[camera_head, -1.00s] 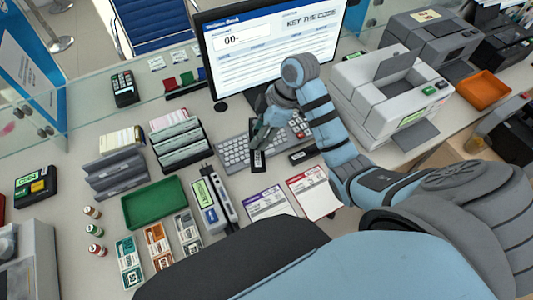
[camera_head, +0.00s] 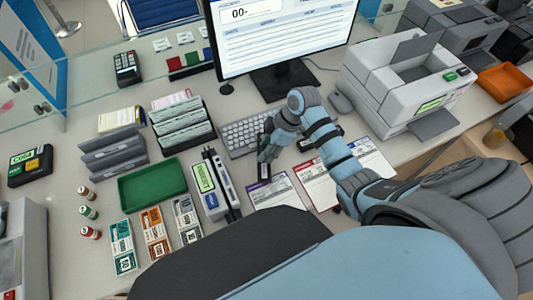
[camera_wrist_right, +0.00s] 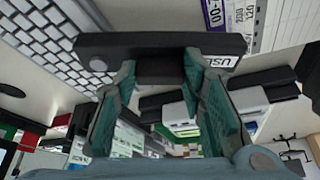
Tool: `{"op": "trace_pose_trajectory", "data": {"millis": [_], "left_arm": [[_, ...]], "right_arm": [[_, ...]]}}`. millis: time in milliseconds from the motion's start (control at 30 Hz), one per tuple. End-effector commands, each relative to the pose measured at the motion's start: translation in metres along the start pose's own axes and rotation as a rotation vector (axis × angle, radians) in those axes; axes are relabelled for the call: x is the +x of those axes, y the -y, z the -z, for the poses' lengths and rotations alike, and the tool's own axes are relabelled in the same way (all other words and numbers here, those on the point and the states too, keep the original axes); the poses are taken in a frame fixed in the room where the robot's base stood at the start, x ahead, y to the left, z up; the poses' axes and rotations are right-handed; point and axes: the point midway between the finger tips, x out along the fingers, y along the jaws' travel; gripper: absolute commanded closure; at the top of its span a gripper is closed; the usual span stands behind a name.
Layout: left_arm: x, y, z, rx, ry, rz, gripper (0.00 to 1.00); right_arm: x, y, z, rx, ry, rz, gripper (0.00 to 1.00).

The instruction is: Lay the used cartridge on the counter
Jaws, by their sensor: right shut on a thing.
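The used cartridge is a dark bar with a white end label, partly readable as "USE", in the right wrist view (camera_wrist_right: 150,43). My right gripper (camera_wrist_right: 160,68) is shut across its middle, with both ends sticking out past the fingers. In the head view my right gripper (camera_head: 267,153) is just in front of the keyboard, and the cartridge (camera_head: 264,171) shows below the fingers, near the purple-headed sheet. I cannot tell whether it touches the counter (camera_head: 238,165). A second dark cartridge-like piece (camera_head: 308,143) lies right of the gripper, partly hidden by my arm. My left gripper is not in view.
The keyboard (camera_head: 238,137) lies behind the gripper. A purple-headed sheet (camera_head: 272,193) and a red-headed sheet (camera_head: 316,184) lie in front and right. A black-and-white device (camera_head: 225,180) and green tray (camera_head: 152,184) are left. A printer (camera_head: 400,85) stands right.

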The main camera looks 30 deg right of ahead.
Motion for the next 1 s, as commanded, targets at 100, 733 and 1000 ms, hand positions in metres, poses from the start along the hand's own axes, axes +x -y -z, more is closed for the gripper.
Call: {"op": "trace_pose_trajectory", "data": {"millis": [100,733,1000], "left_arm": [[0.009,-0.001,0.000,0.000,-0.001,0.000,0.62],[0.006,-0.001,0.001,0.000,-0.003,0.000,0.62],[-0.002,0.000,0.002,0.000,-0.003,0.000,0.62]], "right_arm": [[0.008,0.000,-0.002,-0.001,0.000,0.000,1.00],[0.007,0.000,-0.002,-0.001,0.000,0.000,0.43],[-0.023,-0.001,-0.001,-0.003,0.002,-0.003,0.43]]}}
